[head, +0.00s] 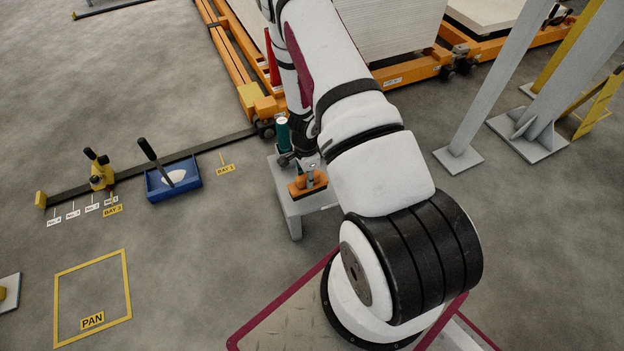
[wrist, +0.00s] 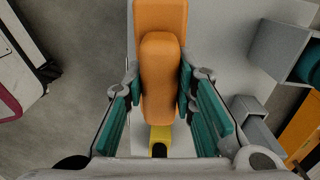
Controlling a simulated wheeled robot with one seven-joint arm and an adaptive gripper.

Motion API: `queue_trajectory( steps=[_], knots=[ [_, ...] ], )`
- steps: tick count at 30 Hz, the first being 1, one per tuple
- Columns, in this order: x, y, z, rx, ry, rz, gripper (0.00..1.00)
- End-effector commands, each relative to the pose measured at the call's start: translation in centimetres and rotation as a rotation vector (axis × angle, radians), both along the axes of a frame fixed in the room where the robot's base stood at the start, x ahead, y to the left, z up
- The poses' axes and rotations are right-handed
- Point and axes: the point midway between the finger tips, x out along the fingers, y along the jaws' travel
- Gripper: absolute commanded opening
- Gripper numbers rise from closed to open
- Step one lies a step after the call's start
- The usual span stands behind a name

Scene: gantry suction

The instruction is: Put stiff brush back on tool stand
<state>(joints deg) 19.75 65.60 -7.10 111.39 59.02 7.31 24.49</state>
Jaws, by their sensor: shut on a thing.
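The stiff brush appears to be the orange piece (wrist: 160,85) between my fingers in the wrist view; a wider orange block shows just beyond its rounded part. My gripper (wrist: 158,92) is shut on it, with teal pads on both sides. In the head view my gripper (head: 309,167) is partly hidden by my arm, and the orange piece (head: 305,187) shows at the grey tool stand (head: 293,212). The stand's pale top also shows in the wrist view (wrist: 235,55). Whether the brush touches the stand I cannot tell.
A teal cylinder (head: 283,133) stands at the stand's back left. Grey holders (wrist: 277,50) are right of my gripper. A blue tray (head: 160,190) with a dark-handled tool lies left on the floor. Orange rails (head: 235,75) run behind. Open floor lies between tray and stand.

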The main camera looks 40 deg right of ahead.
Motion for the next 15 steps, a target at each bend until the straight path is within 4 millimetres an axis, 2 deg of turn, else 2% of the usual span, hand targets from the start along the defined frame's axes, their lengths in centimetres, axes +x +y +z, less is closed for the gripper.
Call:
queue_trajectory(
  steps=[3,11,15],
  knots=[
    [0.5,-1.4,-0.3,0.0,-0.001,0.001,0.0],
    [0.9,-3.1,-0.4,-0.001,0.001,0.001,0.0],
    [0.8,-2.8,-3.0,0.002,0.002,0.0,0.0]
  ],
)
